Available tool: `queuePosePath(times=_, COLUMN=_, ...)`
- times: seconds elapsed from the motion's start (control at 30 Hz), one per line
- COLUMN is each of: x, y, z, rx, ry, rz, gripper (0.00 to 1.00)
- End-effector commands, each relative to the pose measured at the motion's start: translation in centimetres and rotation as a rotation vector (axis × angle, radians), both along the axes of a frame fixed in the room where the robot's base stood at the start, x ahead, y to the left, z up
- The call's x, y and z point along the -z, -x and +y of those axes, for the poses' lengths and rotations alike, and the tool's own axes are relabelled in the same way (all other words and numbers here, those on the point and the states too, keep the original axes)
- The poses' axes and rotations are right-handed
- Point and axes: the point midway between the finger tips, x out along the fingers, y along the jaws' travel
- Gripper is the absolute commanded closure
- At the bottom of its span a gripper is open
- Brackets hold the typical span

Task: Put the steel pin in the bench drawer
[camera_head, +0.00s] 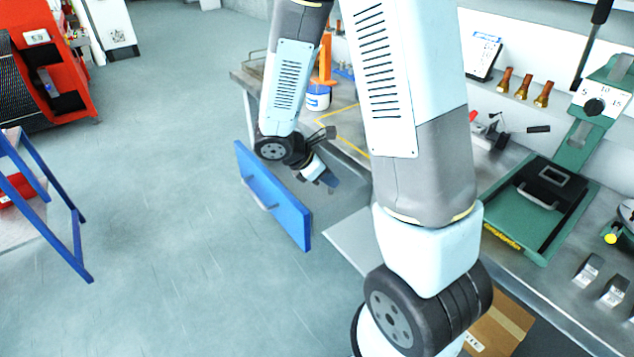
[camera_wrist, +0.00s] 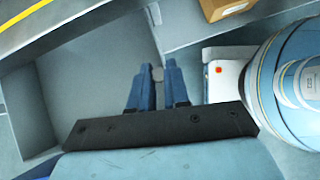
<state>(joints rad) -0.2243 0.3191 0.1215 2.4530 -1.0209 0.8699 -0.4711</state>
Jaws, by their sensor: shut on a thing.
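The bench drawer (camera_head: 275,197) is pulled open, its blue front standing out from the bench over the floor. In the wrist view its grey tray (camera_wrist: 95,62) lies below the fingers. My gripper (camera_head: 328,181) is at the open drawer, behind the blue front, pointing down. In the wrist view my gripper (camera_wrist: 156,78) has its two blue fingers closed on the steel pin (camera_wrist: 157,73), a small grey round end between the tips. Most of the pin is hidden by the fingers. I cannot tell how high it is above the drawer floor.
The bench top (camera_head: 345,125) carries a white and blue tub (camera_head: 317,97) near the drawer. A green machine (camera_head: 545,205) and a cardboard box (camera_head: 500,325) are at right. A blue-framed cart (camera_head: 75,240) stands at left. The floor between is clear.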

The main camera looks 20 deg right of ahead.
Motion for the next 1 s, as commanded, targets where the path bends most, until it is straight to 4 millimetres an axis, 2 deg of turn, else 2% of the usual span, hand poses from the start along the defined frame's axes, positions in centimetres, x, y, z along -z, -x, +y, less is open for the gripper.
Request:
queuePosePath(times=0.37, x=3.3, y=-7.4, z=-0.3, rx=0.004, ry=0.001, rz=0.0, gripper=1.0)
queuePosePath(times=0.7, x=7.6, y=-10.7, z=-0.3, rx=0.003, ry=0.0, rz=0.002, gripper=1.0)
queuePosePath(times=1.0, x=8.9, y=-11.8, z=-0.3, rx=0.001, ry=0.0, rz=0.0, gripper=1.0)
